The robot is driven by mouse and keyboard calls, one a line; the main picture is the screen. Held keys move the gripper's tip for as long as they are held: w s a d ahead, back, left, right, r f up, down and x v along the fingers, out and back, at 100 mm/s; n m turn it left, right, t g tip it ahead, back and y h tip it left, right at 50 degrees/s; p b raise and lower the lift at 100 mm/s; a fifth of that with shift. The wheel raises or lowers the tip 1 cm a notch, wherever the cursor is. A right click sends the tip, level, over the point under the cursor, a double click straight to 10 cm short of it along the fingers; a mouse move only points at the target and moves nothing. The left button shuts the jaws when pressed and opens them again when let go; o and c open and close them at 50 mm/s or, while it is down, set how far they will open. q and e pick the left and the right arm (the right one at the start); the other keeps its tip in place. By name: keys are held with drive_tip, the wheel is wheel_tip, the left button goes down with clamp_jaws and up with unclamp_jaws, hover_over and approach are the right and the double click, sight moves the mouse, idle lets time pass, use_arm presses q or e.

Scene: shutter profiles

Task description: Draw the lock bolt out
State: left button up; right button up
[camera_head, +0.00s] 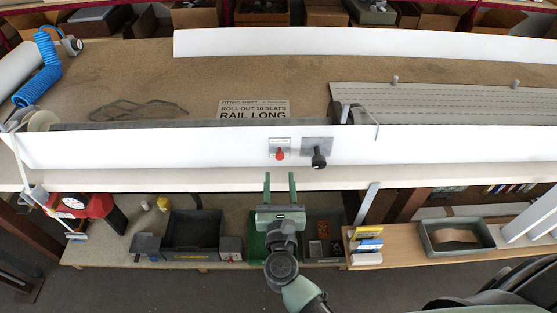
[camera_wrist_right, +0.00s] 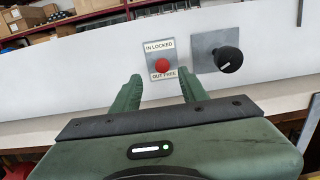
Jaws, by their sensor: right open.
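The lock bolt shows as a red knob (camera_head: 280,155) on a small plate (camera_head: 279,143) on the white front panel. In the right wrist view the red knob (camera_wrist_right: 162,65) sits between the words "IN LOCKED" above and "OUT FREE" below. My right gripper (camera_head: 280,175) is open and empty, just short of the panel and slightly below the knob in the head view. In the right wrist view its green fingers (camera_wrist_right: 159,85) stand apart on either side below the knob, not touching it. My left gripper is not in view.
A black knob (camera_head: 319,159) on a grey plate is close right of the red one; it also shows in the wrist view (camera_wrist_right: 228,59). A sheet (camera_head: 253,109) reading "RAIL LONG" lies on the bench behind the panel. Bins, including a dark one (camera_head: 192,253), stand on the lower shelf.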

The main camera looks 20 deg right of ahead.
sight(280, 158)
drive_tip(key=x, duration=0.2)
drive_tip(key=p+x, duration=0.1)
drive_tip(key=x, duration=0.2)
drive_tip(key=shift+w+d, duration=0.25)
drive_tip(key=shift+d, duration=0.1)
drive_tip(key=shift+w+p, duration=0.35)
drive_tip(key=shift+w+f, duration=0.1)
drive_tip(key=shift+w, duration=0.2)
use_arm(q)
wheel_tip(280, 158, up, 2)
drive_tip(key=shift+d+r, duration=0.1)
use_arm(e)
clamp_jaws()
